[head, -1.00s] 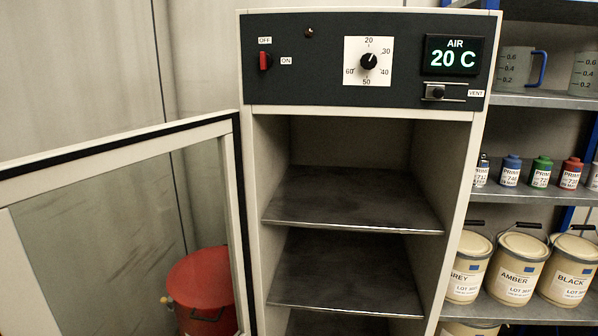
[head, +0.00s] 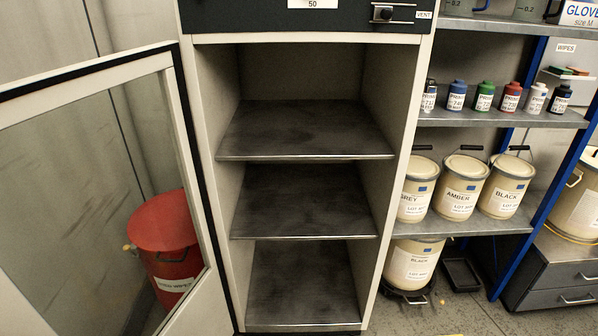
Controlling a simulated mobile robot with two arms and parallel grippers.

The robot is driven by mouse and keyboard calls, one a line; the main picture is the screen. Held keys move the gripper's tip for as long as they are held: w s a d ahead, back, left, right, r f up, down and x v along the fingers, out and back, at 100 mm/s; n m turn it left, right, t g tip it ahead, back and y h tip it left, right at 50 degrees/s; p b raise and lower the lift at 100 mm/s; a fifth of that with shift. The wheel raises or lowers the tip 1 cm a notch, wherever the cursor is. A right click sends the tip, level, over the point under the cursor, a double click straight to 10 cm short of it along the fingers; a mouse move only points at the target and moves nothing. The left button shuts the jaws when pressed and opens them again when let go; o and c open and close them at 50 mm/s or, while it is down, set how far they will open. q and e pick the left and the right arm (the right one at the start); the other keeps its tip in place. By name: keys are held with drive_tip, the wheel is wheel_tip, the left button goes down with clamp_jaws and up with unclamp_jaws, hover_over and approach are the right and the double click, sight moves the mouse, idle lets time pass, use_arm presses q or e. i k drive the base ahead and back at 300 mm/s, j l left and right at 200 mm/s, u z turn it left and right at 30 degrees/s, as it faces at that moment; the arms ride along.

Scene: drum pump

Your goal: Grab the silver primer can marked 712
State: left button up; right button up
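Small primer cans stand in a row on the middle shelf at the right of the head view. The leftmost, a silver-grey can (head: 429,96), is partly hidden by the cabinet's right edge; its label seems to begin with 71, the last digit is not clear. To its right stand a blue can (head: 456,95), a green can (head: 483,96), a red can (head: 510,97), a white can (head: 535,98) and a black can (head: 560,99). Neither of my grippers is in view.
An open, empty oven cabinet (head: 203,130) with bare shelves fills the middle, its glass door (head: 90,190) swung left. A red bin (head: 165,240) stands behind the door. Grey, amber (head: 462,188) and black pails sit below the cans on the blue-framed rack (head: 560,145). A drawer unit (head: 555,285) stands at right.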

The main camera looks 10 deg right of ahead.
sight(430, 92)
drive_tip(key=i+l+z, duration=0.1)
drive_tip(key=i+l, duration=0.65)
drive_tip(key=l, duration=0.15)
